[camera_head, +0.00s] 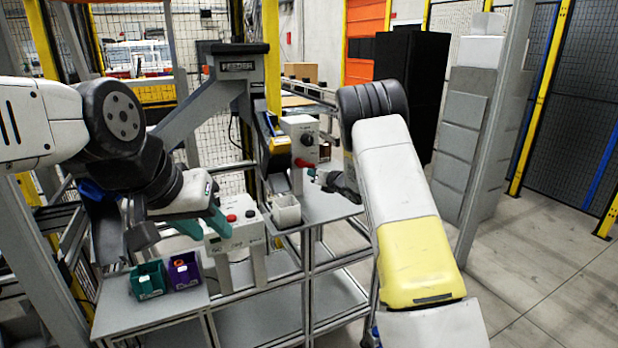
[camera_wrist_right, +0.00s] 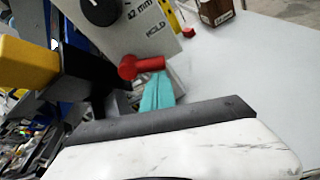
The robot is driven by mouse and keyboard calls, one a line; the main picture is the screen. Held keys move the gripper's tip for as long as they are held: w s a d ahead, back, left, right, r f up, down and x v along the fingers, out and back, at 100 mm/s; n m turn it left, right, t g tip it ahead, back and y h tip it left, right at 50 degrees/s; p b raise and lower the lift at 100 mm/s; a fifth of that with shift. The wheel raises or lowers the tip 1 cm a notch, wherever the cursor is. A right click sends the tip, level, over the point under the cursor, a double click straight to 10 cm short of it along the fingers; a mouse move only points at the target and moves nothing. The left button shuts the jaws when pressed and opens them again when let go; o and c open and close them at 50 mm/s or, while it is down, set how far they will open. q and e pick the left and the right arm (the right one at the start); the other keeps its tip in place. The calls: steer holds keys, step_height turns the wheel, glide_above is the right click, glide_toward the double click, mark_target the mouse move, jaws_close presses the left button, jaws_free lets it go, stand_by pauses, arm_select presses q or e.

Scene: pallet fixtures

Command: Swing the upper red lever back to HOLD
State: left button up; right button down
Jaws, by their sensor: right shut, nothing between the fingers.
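A grey box (camera_head: 300,128) with a black dial stands on the back table. A red lever (camera_head: 305,163) sits low on its face. In the right wrist view the red lever (camera_wrist_right: 140,66) points right across the panel's lower edge, below the printed HOLD label (camera_wrist_right: 157,27). My right gripper (camera_head: 312,173) is beside the lever. Its teal fingers (camera_wrist_right: 157,91) are shut and empty, with the tips just under the lever; I cannot tell whether they touch. My left gripper (camera_head: 203,224) has its teal fingers apart, in front of the lower control box (camera_head: 238,236).
A white container (camera_head: 286,211) is below the lever box. A yellow part (camera_wrist_right: 28,62) is left of the lever in the wrist view. The table right of the panel is mostly clear.

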steer(key=shift+w+d+r+n, duration=0.15)
steer(key=shift+d+r+n, duration=0.15)
steer(key=shift+r+n, duration=0.35)
steer(key=shift+d+r, duration=0.1)
steer(key=shift+r, duration=0.1)
stand_by(0.4)
